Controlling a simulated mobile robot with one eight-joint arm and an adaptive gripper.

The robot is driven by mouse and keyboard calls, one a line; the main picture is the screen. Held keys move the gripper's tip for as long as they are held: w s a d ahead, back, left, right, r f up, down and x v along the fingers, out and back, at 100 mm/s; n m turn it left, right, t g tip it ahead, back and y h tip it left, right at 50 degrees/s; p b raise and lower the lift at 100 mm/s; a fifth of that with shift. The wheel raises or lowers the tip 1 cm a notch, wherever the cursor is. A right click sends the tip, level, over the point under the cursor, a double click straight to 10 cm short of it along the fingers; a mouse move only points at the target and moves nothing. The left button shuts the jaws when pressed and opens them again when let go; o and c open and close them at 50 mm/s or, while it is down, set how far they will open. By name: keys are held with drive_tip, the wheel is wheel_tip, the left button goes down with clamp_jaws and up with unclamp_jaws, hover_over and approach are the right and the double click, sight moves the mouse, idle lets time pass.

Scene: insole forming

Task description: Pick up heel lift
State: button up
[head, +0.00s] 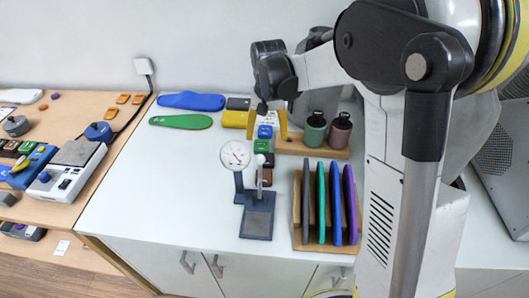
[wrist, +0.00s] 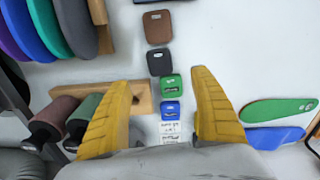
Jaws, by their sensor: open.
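Several small heel-lift-like pads lie in a row on the white counter: a blue one (head: 265,131), a green one (head: 261,146), a black one and a brown one. In the wrist view the blue pad (wrist: 170,111), green pad (wrist: 172,88), black pad (wrist: 160,61) and brown pad (wrist: 157,28) run away from my gripper. I cannot tell which one is meant. My gripper (wrist: 162,80) is open and empty, its yellow fingers on either side of the row, with the green and blue pads showing between them. In the head view my gripper (head: 262,128) is above the row.
A dial gauge (head: 236,155) on a stand is close in front of the row. A wooden rack (head: 299,235) holds upright insoles. Two rollers (head: 314,130) stand on a wooden block behind. Blue (head: 190,101) and green (head: 181,121) insoles lie left.

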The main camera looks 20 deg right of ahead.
drive_tip(key=w+f, duration=0.2)
drive_tip(key=b, duration=0.2)
hover_over(267, 159)
drive_tip(key=f, duration=0.4)
drive_tip(key=shift+w+a+f, duration=0.15)
drive_tip(key=shift+w+f, duration=0.1)
drive_tip(key=shift+f, duration=0.15)
drive_tip(key=f+b, duration=0.1)
drive_tip(key=f, duration=0.1)
drive_tip(key=f+b, duration=0.1)
drive_tip(key=f, duration=0.2)
drive_tip(key=shift+s+f+b, duration=0.25)
drive_tip(key=shift+f+b, duration=0.05)
drive_tip(key=shift+b, duration=0.1)
drive_tip(key=shift+r, duration=0.1)
drive_tip(key=c, duration=0.8)
